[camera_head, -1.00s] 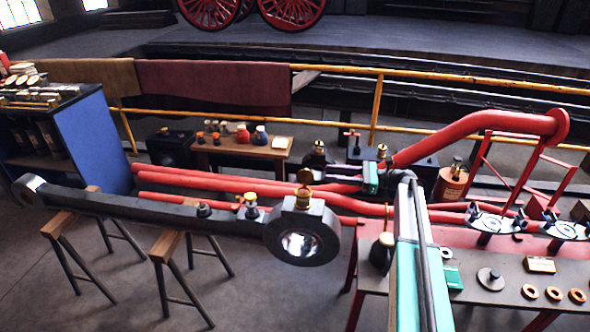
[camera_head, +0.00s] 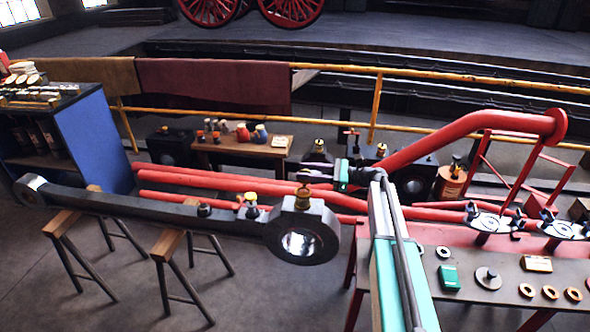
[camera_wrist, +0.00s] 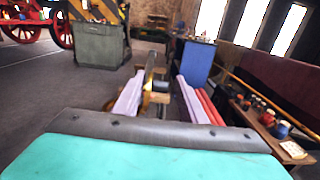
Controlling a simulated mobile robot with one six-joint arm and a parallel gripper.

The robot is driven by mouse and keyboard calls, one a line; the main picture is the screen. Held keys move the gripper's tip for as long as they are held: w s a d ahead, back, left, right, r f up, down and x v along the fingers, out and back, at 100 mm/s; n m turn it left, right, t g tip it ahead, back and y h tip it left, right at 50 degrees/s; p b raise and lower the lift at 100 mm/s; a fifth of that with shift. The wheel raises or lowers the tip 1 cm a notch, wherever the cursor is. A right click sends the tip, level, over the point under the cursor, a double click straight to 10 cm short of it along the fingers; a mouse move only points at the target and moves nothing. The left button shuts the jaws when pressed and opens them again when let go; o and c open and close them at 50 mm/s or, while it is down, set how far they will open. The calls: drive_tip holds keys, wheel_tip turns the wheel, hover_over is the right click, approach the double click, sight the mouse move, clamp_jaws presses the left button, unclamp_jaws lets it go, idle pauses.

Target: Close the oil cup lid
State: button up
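The brass oil cup (camera_head: 303,198) stands upright on the big round end of a dark steel rod (camera_head: 150,208). Its lid (camera_head: 303,188) appears to lie down on top of the cup; it is small, so I cannot tell whether it is fully seated.
Wooden trestles (camera_head: 168,248) support the rod. Long red pipes (camera_head: 215,181) run behind it. A bench (camera_head: 505,262) with rings and small boxes stands at the right. A blue cabinet (camera_head: 92,140) is at the left, and a low table (camera_head: 240,147) with small containers is behind.

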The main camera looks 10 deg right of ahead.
drive_tip(key=shift+p+x, duration=0.3)
drive_tip(key=shift+x, duration=1.85)
drive_tip(key=shift+c, duration=0.3)
drive_tip(key=c, duration=0.8)
drive_tip(key=shift+c, duration=0.2)
drive_tip(key=shift+s+a+r+n+b, duration=0.1)
drive_tip(key=shift+s+n+b, duration=0.15)
drive_tip(key=shift+n+b, duration=0.3)
drive_tip(key=shift+s+a+n+b, duration=0.15)
drive_tip(key=shift+s+n+b, duration=0.1)
drive_tip(key=shift+n+b, duration=0.3)
drive_tip(key=shift+s+a+r+n+b, duration=0.1)
drive_tip(key=shift+s+n+b, duration=0.15)
drive_tip(key=shift+n+b, duration=0.25)
drive_tip(key=shift+s+a+f+n+b, duration=0.2)
drive_tip(key=shift+s+n+b, duration=0.4)
drive_tip(key=shift+n+b, duration=0.95)
drive_tip(key=shift+s+a+f+n+b, duration=0.2)
drive_tip(key=shift+s+n+b, duration=0.4)
drive_tip(key=shift+n+b, duration=0.9)
drive_tip(key=shift+s+a+f+n+b, duration=0.2)
drive_tip(key=shift+s+n+b, duration=0.4)
drive_tip(key=shift+n+b, duration=0.95)
drive_tip(key=shift+s+f+n+b, duration=0.15)
drive_tip(key=shift+n+b, duration=0.35)
drive_tip(key=shift+n, duration=0.3)
